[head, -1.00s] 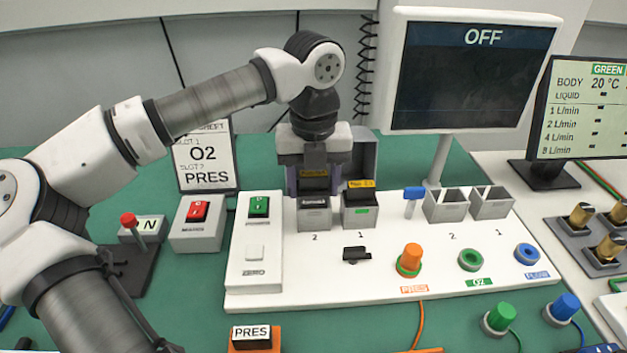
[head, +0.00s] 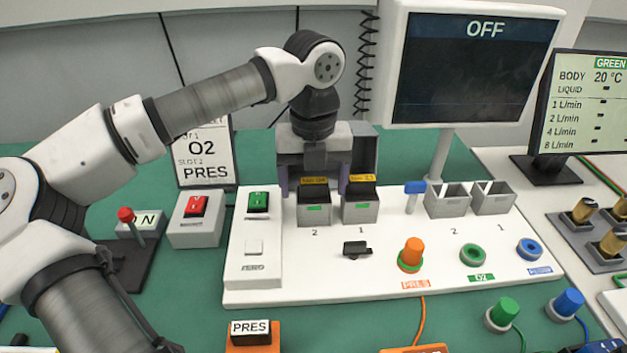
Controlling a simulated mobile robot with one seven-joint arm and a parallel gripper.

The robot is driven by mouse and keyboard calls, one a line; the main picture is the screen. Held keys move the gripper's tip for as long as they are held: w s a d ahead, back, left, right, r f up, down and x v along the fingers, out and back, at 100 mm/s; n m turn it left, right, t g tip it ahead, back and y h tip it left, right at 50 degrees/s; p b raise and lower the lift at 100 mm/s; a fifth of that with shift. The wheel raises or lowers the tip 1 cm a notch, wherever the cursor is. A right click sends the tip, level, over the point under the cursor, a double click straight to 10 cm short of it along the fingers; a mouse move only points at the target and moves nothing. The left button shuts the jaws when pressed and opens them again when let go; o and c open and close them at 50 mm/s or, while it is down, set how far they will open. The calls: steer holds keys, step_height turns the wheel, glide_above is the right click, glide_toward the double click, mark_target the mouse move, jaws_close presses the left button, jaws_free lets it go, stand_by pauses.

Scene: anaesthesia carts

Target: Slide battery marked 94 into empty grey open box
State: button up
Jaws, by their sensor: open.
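Two grey open boxes stand side by side on the white panel, marked 2 and 1. The left one, box 2 (head: 314,216), holds a dark battery (head: 314,188) with a yellow label on top. Box 1 (head: 360,217) holds a similar dark battery (head: 362,188). The label print is too small to read as 94. My gripper (head: 313,184) is open, its fingers spread on either side of the battery in box 2, behind and above the box.
Two more grey boxes (head: 447,208) (head: 492,206), marked 2 and 1, stand empty farther right, beside a blue-topped valve (head: 414,188). A large OFF screen (head: 475,75) rises behind. A green switch (head: 258,200) is close left of box 2.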

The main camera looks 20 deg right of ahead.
step_height(320, 180, up, 14)
stand_by(0.4)
steer(key=shift+f, duration=0.15)
